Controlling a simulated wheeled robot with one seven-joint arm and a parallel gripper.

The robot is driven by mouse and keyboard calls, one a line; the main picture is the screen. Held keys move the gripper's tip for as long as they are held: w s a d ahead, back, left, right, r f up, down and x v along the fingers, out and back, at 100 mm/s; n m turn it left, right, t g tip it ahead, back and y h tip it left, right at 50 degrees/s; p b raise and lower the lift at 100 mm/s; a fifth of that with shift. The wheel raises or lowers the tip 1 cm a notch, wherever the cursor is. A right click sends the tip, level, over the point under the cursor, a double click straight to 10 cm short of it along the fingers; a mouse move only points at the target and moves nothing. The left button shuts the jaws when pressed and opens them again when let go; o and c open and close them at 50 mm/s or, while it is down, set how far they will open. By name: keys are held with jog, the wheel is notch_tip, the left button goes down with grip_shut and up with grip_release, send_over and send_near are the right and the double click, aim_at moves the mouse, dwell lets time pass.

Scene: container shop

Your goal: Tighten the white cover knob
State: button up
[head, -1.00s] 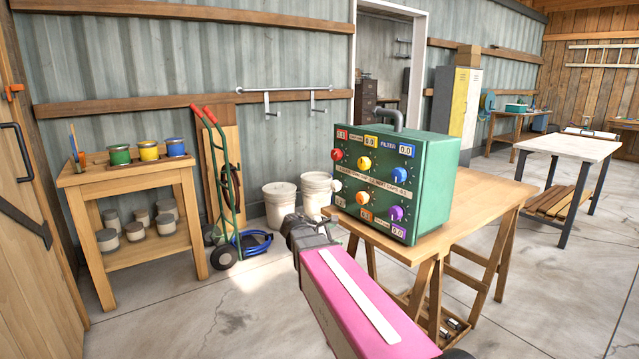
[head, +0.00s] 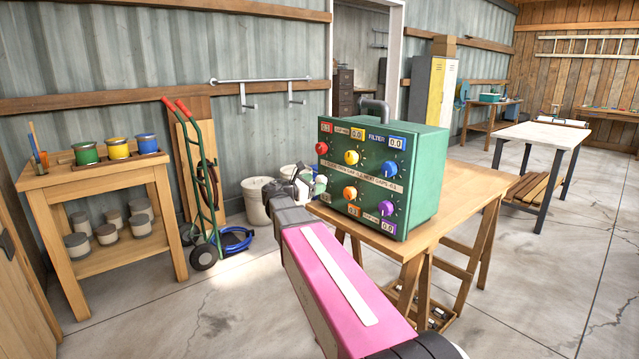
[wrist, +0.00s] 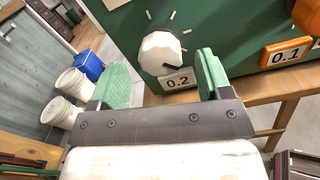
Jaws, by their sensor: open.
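The white knob (wrist: 160,52) is a faceted cap on the lower left of the green box's front panel in the wrist view, with white tick marks around it. A label reading 0.2 (wrist: 179,81) sits just below it. My gripper (wrist: 162,62) is open, its two green finger pads on either side of the knob; I cannot tell whether they touch it. In the head view my gripper (head: 304,184) is at the left edge of the green control box (head: 424,185) and partly hides the white knob.
The box stands on a wooden trestle table (head: 466,200). Its panel also bears red (head: 322,148), yellow (head: 351,157), blue (head: 389,168), orange (head: 350,193) and purple (head: 386,208) knobs close by. White buckets (head: 257,203) and a hand truck (head: 197,180) stand behind to the left.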

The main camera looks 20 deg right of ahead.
aim_at(319, 182)
jog(key=shift+x, duration=1.5)
jog(key=c, duration=0.9)
jog(key=shift+m, duration=0.3)
jog(key=m, duration=0.4)
jog(key=shift+m, duration=2.1)
